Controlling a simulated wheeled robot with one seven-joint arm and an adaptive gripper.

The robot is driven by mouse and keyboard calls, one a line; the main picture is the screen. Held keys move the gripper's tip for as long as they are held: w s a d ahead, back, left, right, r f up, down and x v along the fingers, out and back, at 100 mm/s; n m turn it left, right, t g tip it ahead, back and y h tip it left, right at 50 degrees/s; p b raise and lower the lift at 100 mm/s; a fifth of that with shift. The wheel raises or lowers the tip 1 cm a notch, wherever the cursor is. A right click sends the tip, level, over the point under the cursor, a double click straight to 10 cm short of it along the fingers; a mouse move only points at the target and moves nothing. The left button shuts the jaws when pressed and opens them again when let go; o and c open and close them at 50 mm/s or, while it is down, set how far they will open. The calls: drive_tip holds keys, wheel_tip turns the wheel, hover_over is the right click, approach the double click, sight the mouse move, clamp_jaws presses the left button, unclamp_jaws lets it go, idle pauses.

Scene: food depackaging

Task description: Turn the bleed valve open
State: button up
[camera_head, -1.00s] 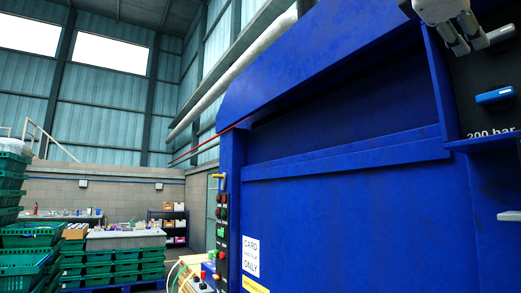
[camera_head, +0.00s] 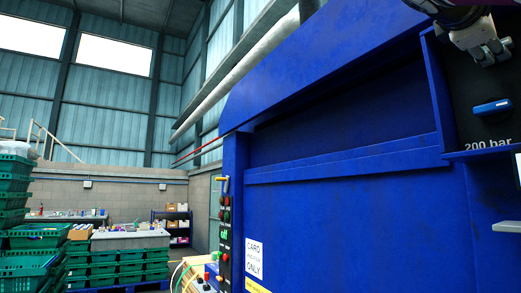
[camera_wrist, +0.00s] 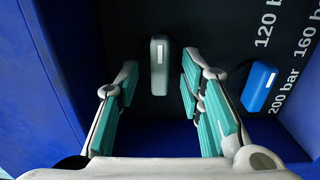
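A grey lever-like handle (camera_wrist: 159,65) stands upright in the wrist view on the dark panel. A blue handle (camera_head: 492,107) sits on the same panel beside the "200 bar" label; it also shows at the right in the wrist view (camera_wrist: 259,86). No label names either handle as the bleed valve. My gripper (camera_wrist: 160,78) is open, its teal-padded fingers to the left and right of the grey handle with gaps on both sides. In the head view my gripper (camera_head: 494,53) is at the top right, above the blue handle. The grey handle cannot be made out there.
The panel is recessed in a big blue machine (camera_head: 340,200), with a blue side wall (camera_wrist: 40,85) left of my gripper. A ledge lies below the blue handle. Green crates (camera_head: 130,268) stand far off at the left.

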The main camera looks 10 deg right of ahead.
drive_tip(key=shift+x, duration=0.85)
drive_tip(key=shift+c, duration=0.2)
clamp_jaws()
